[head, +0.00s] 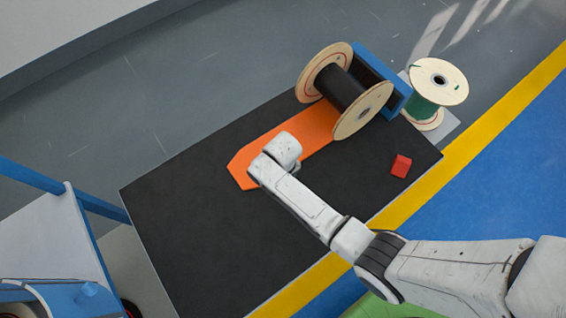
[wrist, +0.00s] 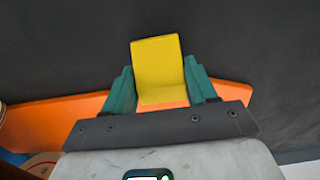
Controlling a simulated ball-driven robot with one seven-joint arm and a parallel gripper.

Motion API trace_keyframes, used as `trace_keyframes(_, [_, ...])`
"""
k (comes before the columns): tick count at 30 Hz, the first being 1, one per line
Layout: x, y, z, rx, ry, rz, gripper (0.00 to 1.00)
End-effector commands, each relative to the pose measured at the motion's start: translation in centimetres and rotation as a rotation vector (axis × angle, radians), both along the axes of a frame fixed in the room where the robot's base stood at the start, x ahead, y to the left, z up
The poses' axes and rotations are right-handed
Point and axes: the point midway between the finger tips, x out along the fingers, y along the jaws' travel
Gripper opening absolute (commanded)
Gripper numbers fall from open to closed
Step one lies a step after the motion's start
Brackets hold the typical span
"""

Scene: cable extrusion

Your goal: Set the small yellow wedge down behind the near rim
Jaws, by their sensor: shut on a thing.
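The yellow wedge (wrist: 158,65) is between the teal fingers of my gripper (wrist: 159,75) in the wrist view, and the gripper is shut on it. The wedge and the gripper fingers are hidden under my arm in the head view. My arm's end is over the orange ramp (head: 312,128), near its left end. The ramp also shows behind the fingers in the wrist view (wrist: 50,119). A wooden reel of black cable (head: 342,88) rests at the right end of the ramp; its near rim (head: 362,110) faces right and down, apart from my gripper.
The black mat (head: 190,220) is clear around the ramp's left end. A red block (head: 401,166) lies on the mat at right. A blue box-like frame (head: 384,75) stands behind the reel, and a green cable reel (head: 430,100) stands beyond it. A blue-framed cart (head: 50,235) is at left.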

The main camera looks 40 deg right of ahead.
Motion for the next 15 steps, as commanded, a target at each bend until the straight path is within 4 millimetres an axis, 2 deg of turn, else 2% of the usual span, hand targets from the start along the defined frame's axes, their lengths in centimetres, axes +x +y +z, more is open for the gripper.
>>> trace_keyframes(12, [0.01,0.02,-0.68,0.000,-0.001,0.000,0.26])
trace_keyframes(13, [0.01,0.02,-0.61,0.000,-0.001,0.000,0.59])
trace_keyframes(15, [0.01,0.02,-0.57,0.000,-0.001,0.000,0.66])
